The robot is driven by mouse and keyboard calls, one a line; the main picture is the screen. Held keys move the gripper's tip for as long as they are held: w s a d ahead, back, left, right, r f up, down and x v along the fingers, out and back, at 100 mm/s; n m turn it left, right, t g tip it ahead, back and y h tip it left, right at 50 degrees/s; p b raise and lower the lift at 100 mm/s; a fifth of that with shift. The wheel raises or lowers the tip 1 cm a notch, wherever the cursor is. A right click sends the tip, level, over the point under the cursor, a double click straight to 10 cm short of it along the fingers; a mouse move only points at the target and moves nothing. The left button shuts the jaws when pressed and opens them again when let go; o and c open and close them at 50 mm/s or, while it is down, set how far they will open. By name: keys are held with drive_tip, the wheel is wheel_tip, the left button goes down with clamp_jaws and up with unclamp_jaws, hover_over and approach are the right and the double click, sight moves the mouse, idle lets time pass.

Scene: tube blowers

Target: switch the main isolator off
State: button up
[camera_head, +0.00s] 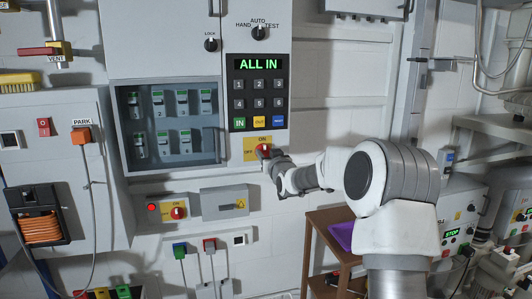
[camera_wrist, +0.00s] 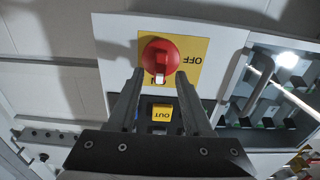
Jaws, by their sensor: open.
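The main isolator is a red round knob (camera_head: 263,151) on a yellow plate (camera_head: 249,154) marked ON at the top and OFF at the left, low on the grey cabinet. In the wrist view the knob (camera_wrist: 158,56) shows a white mark on the side toward the ON lettering, which is partly covered. OFF reads upside down at the right of the yellow plate (camera_wrist: 196,48) there. My gripper (camera_head: 271,160) is at the knob from the lower right. In the wrist view its open fingers (camera_wrist: 160,76) point at the knob, one toward each side. I cannot tell whether they touch it.
Above the knob is a keypad (camera_head: 258,92) with a display (camera_head: 257,64) reading ALL IN. A windowed breaker box (camera_head: 168,124) is at the left. Below are a smaller red switch (camera_head: 178,212) and a grey box (camera_head: 224,202). A brown stand (camera_head: 330,217) is under my arm.

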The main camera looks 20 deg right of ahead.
drive_tip(key=shift+w, duration=0.75)
clamp_jaws()
